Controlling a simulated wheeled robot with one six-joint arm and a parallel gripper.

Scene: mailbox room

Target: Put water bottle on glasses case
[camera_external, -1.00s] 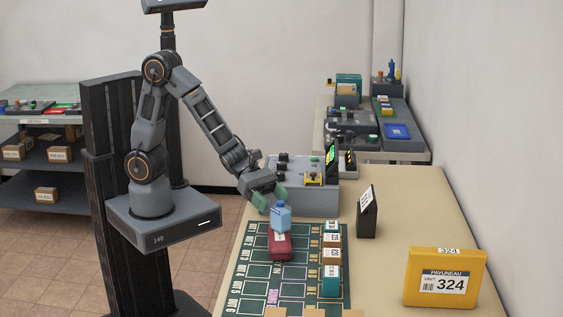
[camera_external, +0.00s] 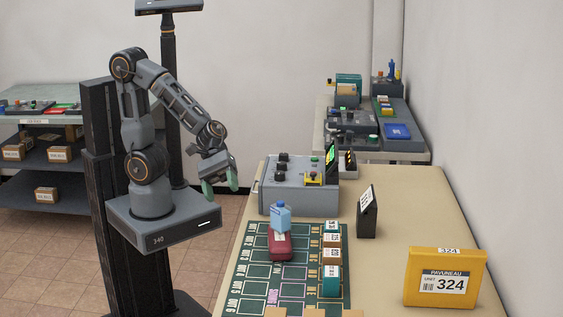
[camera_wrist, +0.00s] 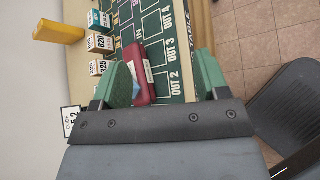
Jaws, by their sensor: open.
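The light blue water bottle (camera_external: 280,217) stands upright on the dark red glasses case (camera_external: 280,244) in the external view. The case lies on the green mat (camera_external: 262,285). My gripper (camera_external: 221,187) is open and empty, in the air left of the table edge, apart from the bottle. In the wrist view my gripper (camera_wrist: 160,85) shows two green fingers spread wide with nothing between them gripped. The case (camera_wrist: 138,66) shows beyond the fingers there. A pale blue patch by the left finger may be part of the bottle; most of it is hidden.
Several small boxes (camera_external: 331,280) stand along the mat's right side. A grey control box (camera_external: 300,197) is behind the mat. A black sign (camera_external: 367,212) and a yellow parcel (camera_external: 445,278) stand at right. The tabletop between mat and parcel is clear.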

